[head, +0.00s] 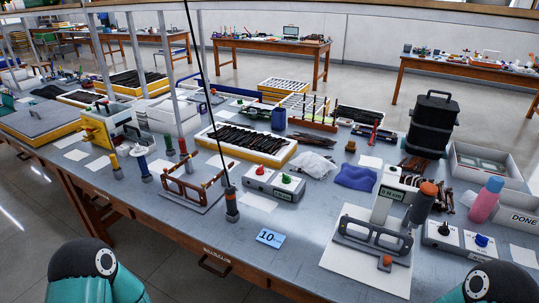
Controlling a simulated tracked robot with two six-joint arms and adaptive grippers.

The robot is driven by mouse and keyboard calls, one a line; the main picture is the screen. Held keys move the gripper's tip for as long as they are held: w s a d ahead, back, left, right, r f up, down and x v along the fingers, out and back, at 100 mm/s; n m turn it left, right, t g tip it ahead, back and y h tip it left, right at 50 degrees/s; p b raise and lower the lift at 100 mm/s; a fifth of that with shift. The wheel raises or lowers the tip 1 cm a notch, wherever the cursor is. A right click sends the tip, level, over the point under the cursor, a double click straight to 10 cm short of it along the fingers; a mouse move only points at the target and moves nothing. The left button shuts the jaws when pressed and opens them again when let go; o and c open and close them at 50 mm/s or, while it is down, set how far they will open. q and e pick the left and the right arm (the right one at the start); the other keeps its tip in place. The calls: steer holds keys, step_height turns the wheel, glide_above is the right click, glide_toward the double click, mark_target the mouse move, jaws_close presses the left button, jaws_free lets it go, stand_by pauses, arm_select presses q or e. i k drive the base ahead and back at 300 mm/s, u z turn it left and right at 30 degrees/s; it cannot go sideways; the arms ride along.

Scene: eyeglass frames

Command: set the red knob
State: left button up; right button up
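A red knob (260,171) sits on top of a small light-grey control box (269,187) near the middle of the bench. A green knob (286,179) sits on the same box, to the right of the red one. The direction the red knob points is too small to tell. My teal arm links show at the bottom left and bottom right corners, well in front of the box. Neither gripper is in view.
A blue "10" card (270,238) lies in front. A grey frame fixture (373,241) stands right. The bench front has free room.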

mark_target(259, 171)
steer(key=z, duration=0.3)
steer(key=i, duration=0.4)
steer(key=u, duration=1.15)
